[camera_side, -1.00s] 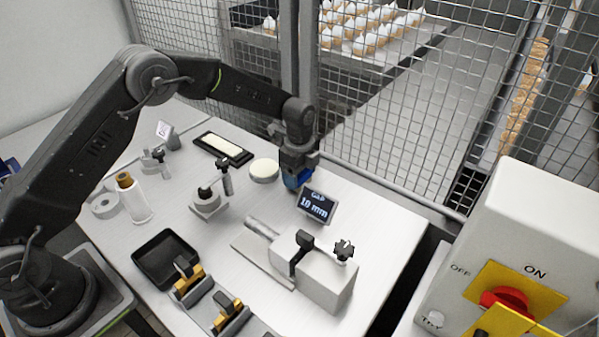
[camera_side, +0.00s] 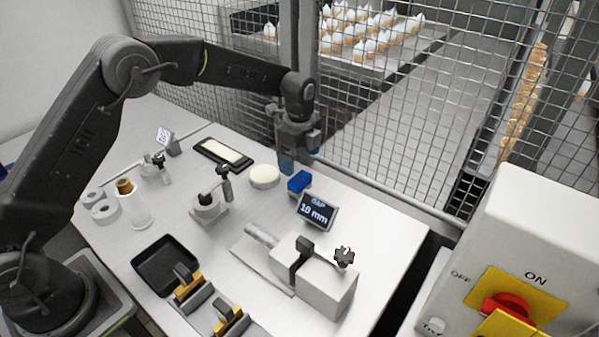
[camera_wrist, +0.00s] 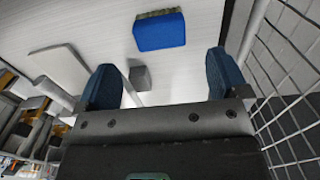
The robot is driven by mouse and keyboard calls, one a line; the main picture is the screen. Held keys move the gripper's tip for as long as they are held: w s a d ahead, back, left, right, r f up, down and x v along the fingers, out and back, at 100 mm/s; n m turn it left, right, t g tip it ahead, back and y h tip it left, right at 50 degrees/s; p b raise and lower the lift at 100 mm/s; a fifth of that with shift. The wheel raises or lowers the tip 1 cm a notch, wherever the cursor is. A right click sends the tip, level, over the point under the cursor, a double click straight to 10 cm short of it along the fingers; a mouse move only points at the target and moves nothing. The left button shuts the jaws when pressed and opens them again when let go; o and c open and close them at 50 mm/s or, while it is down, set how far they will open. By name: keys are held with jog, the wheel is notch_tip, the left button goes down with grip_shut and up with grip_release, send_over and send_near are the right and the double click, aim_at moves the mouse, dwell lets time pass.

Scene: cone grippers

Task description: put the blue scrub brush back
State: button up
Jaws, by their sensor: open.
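The blue scrub brush (camera_side: 299,182) stands on the white table, just behind the small display reading "GAP 10 mm". In the wrist view the brush (camera_wrist: 159,31) shows as a blue block with a dark greenish strip along its far edge. My gripper (camera_side: 300,166) is above the table near the fence, a little above the brush and apart from it. In the wrist view its two blue fingers (camera_wrist: 163,85) are spread wide with nothing between them, and the brush lies beyond them.
The display (camera_side: 317,211) stands close in front of the brush. A round cream pad (camera_side: 264,176) and a dark tray with a pale block (camera_side: 223,153) are to the left. A clamping fixture (camera_side: 314,279) is in front. The wire fence (camera_side: 390,130) runs close behind my gripper.

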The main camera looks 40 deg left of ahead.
aim_at(299, 178)
jog(key=s+a+r+n+t, duration=0.15)
jog(key=s+r+n, duration=0.25)
jog(key=s+r, duration=0.4)
jog(key=s+a+r+n+t, duration=0.15)
jog(key=s+r+n, duration=0.35)
jog(key=r, duration=0.6)
jog(key=s+a+f+n+t, duration=0.1)
jog(key=s+n, duration=0.3)
jog(key=s, duration=0.6)
jog(key=s+a+f+n+t, duration=0.1)
jog(key=s+n, duration=0.4)
jog(key=s, duration=0.5)
jog(key=shift+s+t, duration=0.3)
jog(key=shift+s, duration=0.05)
